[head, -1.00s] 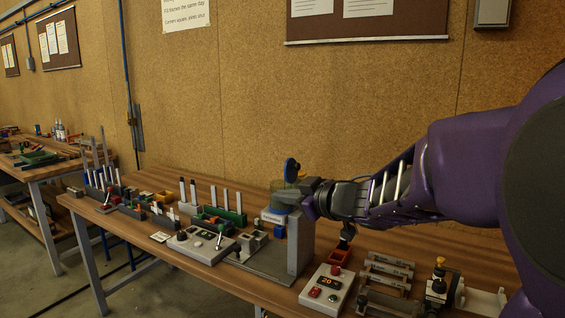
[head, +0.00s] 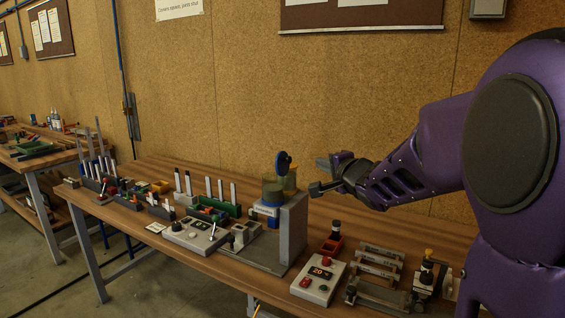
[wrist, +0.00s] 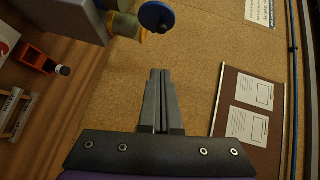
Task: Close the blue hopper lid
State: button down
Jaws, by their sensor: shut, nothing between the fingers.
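The blue lid (head: 283,162) is a round disc standing raised and upright at the top of the hopper. It also shows in the wrist view (wrist: 157,16), at the top, ahead of my fingertips. The hopper (head: 272,190) is a yellowish cylinder on a grey upright stand (head: 293,232) on the bench. My gripper (head: 321,164) is to the right of the hopper, at about the lid's height. In the wrist view my gripper (wrist: 160,74) has its fingers together and empty. A gap shows between the fingertips and the lid.
A control box with a red button (head: 318,282) and a red bin (head: 332,247) are on the bench right of the stand. Another control box (head: 195,234) and racks with upright rods are to the left. The wall (head: 370,80) is behind; the air before it is clear.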

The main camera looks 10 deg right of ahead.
jog(key=b, duration=0.1)
send_near(286, 164)
jog(key=w+d+r, duration=0.2)
jog(key=w+d, duration=0.1)
jog(key=d, duration=0.1)
jog(key=a, duration=0.1)
jog(key=w+a+b, duration=0.1)
jog(key=a, duration=0.1)
jog(key=shift+w+a+f, duration=0.15)
jog(key=shift+w+f, duration=0.1)
jog(key=shift+f, duration=0.15)
jog(key=shift+a+r, duration=0.15)
jog(key=shift+r, duration=0.05)
jog(key=shift+w+g, duration=0.1)
jog(key=shift+g, duration=0.2)
